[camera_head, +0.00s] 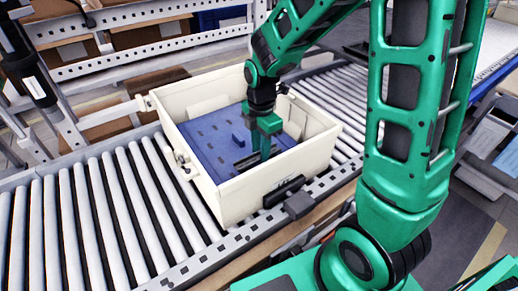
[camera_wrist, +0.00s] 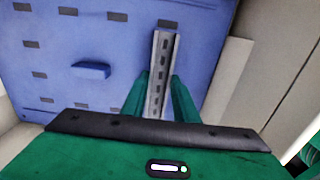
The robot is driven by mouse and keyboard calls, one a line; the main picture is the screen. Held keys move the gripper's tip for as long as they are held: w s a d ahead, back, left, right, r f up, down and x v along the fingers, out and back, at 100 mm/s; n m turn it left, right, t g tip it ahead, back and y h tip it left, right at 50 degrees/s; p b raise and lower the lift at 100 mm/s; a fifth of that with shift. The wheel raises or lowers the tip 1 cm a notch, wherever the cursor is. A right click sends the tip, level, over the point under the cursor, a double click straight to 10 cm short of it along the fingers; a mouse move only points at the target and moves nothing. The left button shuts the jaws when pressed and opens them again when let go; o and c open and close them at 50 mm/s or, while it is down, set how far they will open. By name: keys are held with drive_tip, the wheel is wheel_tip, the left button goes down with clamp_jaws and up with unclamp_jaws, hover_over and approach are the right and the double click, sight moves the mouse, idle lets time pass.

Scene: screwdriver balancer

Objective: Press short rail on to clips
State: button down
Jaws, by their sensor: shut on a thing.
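The short rail (camera_wrist: 160,62) is a grey slotted metal strip. In the wrist view it runs upward from between the two green fingers of my gripper (camera_wrist: 158,84), which is shut on it. The rail lies over the blue panel (camera_wrist: 50,50), which has rows of dark slots. I cannot tell whether the rail touches the panel or sits on clips; the clips under it are hidden. A small raised blue block (camera_wrist: 90,70) stands on the panel to the left of the rail. In the head view my gripper (camera_head: 265,148) points down inside the cream box, over the panel (camera_head: 205,140).
The cream open box (camera_head: 240,205) surrounds the panel, and its walls rise close around my gripper. It stands on a roller conveyor (camera_head: 95,220). A pale strip (camera_wrist: 228,80) lies right of the panel. Grey bins (camera_head: 485,140) stand at the far right.

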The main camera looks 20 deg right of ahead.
drive_tip(key=shift+f, duration=0.7)
idle(2.0)
drive_tip(key=c, duration=1.3)
unclamp_jaws()
wheel_tip(320, 180, up, 11)
drive_tip(key=shift+f, duration=0.15)
